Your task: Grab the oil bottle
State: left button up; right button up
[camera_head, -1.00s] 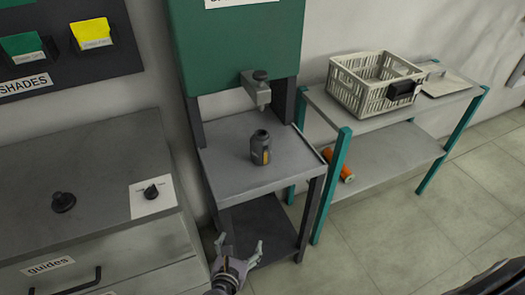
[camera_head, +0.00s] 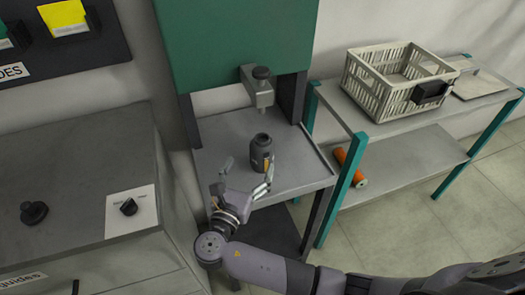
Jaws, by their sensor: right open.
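The oil bottle (camera_head: 261,150) is a small dark grey bottle with an open neck and a yellow-orange mark on its side. It stands upright on the grey shelf (camera_head: 222,145) of the green machine. My right gripper (camera_head: 248,175) is open just in front of the bottle, with its fingers pointing toward it. One finger is at the bottle's left front and the other at its right front. I cannot tell whether a finger touches the bottle. My left gripper is not in view.
A metal clamp (camera_head: 259,88) hangs from the green machine (camera_head: 235,40) above and behind the bottle. A teal-legged rack at right holds a cream crate (camera_head: 395,82) and an orange roll (camera_head: 350,167). A grey cabinet (camera_head: 75,160) with black knobs stands at left.

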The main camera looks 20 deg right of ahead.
aim_at(262, 143)
jog(key=x, duration=0.3)
jog(key=shift+w+d, duration=0.3)
jog(key=shift+w, duration=0.15)
jog(key=shift+w+d+r, duration=0.1)
jog(key=shift+w+d, duration=0.05)
jog(key=x, duration=0.2)
jog(key=p+x, duration=0.1)
jog(key=x, duration=0.1)
jog(key=shift+d+r, duration=0.25)
jog(key=shift+d, duration=0.1)
jog(key=shift+w+d+f, duration=0.1)
jog(key=shift+w, duration=0.1)
jog(key=c, duration=0.9)
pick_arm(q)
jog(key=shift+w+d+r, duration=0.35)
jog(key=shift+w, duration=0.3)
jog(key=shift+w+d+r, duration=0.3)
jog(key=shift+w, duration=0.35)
pick_arm(e)
jog(key=c, duration=0.7)
